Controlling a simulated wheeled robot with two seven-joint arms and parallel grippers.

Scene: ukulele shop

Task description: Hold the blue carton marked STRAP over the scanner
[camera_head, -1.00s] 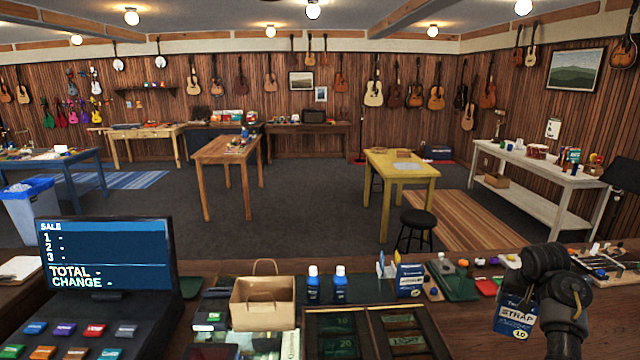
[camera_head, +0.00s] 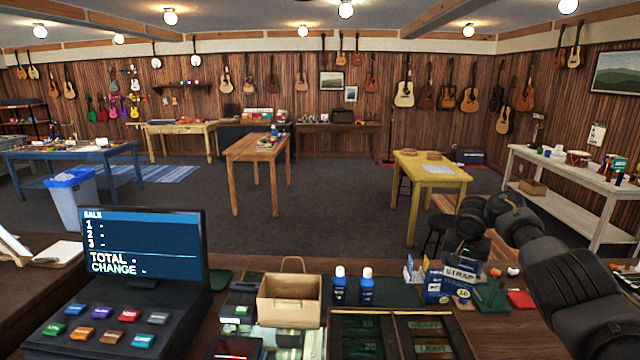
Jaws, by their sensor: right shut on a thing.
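The blue and white carton marked STRAP (camera_head: 461,282) hangs upright from my right gripper (camera_head: 472,240), above the right part of the counter. The gripper is shut on its top; the fingertips are hard to make out. The carton partly covers another blue carton (camera_head: 433,286) standing behind it; I cannot tell whether they touch. A pale, glassy lit plate (camera_head: 278,341) lies in the counter in front of the paper bag and may be the scanner. The held carton is well to the right of it. My left gripper is not in view.
The sale screen (camera_head: 141,245) stands at the left. A small dark device (camera_head: 239,301) stands beside the bag.

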